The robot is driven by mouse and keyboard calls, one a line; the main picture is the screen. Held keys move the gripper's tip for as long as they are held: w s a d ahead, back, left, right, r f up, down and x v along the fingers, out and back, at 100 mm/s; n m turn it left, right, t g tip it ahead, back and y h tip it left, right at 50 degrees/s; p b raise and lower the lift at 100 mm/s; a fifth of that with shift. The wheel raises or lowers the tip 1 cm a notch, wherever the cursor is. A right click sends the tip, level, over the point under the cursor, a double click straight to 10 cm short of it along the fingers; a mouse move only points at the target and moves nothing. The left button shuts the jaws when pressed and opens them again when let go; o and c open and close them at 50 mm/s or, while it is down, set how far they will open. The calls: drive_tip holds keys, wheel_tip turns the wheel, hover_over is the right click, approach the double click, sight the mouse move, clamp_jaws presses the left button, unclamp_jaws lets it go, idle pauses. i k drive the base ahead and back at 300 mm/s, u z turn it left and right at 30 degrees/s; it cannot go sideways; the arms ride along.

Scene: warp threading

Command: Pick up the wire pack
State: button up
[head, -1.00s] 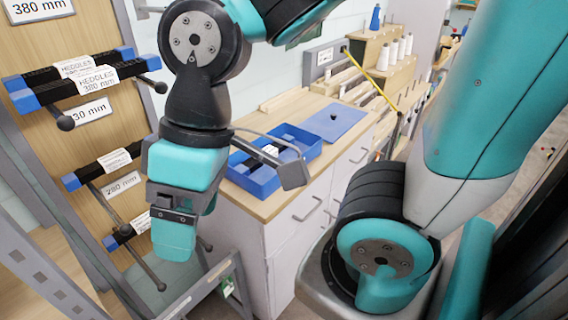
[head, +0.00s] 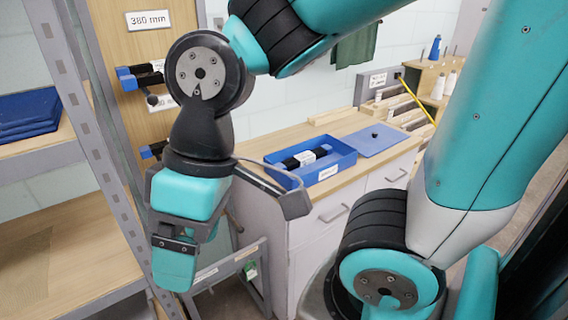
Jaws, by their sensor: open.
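A black wire pack with blue ends and a white label (head: 304,158) lies in an open blue tray (head: 328,176) on the wooden bench top. Similar black packs with blue ends, an upper one (head: 127,83) and a lower one (head: 147,152), hang on the wooden board at left, partly hidden by my arm and the shelf post. Which of these the task means cannot be told. My gripper (head: 174,272) points down at the lower left, in front of the rack and cabinet. It is open, and nothing shows in it. Its fingers are seen side-on.
A blue lid (head: 370,140) with a dark knob lies right of the tray. The cabinet (head: 335,215) has grey handles. A grey shelf post (head: 75,110) and wooden shelves with stacked blue items (head: 28,112) fill the left. A low grey frame (head: 225,268) stands beside the cabinet.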

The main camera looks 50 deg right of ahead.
sight(304, 158)
drive_tip(key=u, duration=0.4)
drive_tip(key=i, duration=0.65)
drive_tip(key=z, duration=2)
drive_tip(key=i, duration=0.5)
drive_tip(key=z, duration=0.85)
drive_tip(key=k, duration=1.05)
drive_tip(key=u, duration=0.5)
drive_tip(key=i, duration=0.5)
drive_tip(key=z, duration=0.05)
